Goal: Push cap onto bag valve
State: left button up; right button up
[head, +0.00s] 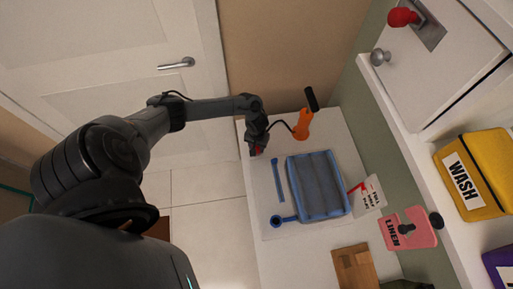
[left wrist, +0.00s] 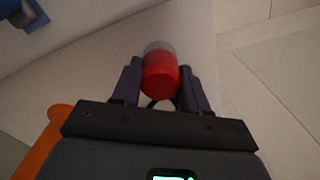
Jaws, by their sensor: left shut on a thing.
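My left gripper (head: 258,150) is over the left edge of the white surface, left of the blue bag (head: 318,186). In the left wrist view the left gripper (left wrist: 160,82) is shut on a red, rounded piece with a grey end (left wrist: 161,72), which looks like the cap. The ribbed blue bag lies flat on the surface. A round blue piece (head: 276,221) at its lower left joins it by a short neck; it may be the valve. A bit of blue (left wrist: 35,14) shows at the wrist view's top left corner. My right gripper is not in view.
An orange pump (head: 302,124) with a black handle and hose stands behind the bag. A blue strip (head: 278,180) lies left of the bag. A yellow wash bin (head: 475,175) sits on a shelf.

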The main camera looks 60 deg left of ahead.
pick_arm(q)
jog(key=shift+c, duration=1.1)
jog(key=o, duration=0.7)
jog(key=c, duration=0.6)
jog(key=shift+c, duration=0.2)
jog(key=shift+r+p, duration=0.25)
jog(key=shift+p, duration=0.15)
jog(key=shift+r+p, duration=0.35)
jog(key=shift+p, duration=0.2)
jog(key=shift+r, duration=0.1)
jog(key=shift+r+p, duration=0.45)
jog(key=shift+p, duration=0.45)
jog(key=shift+r, duration=0.15)
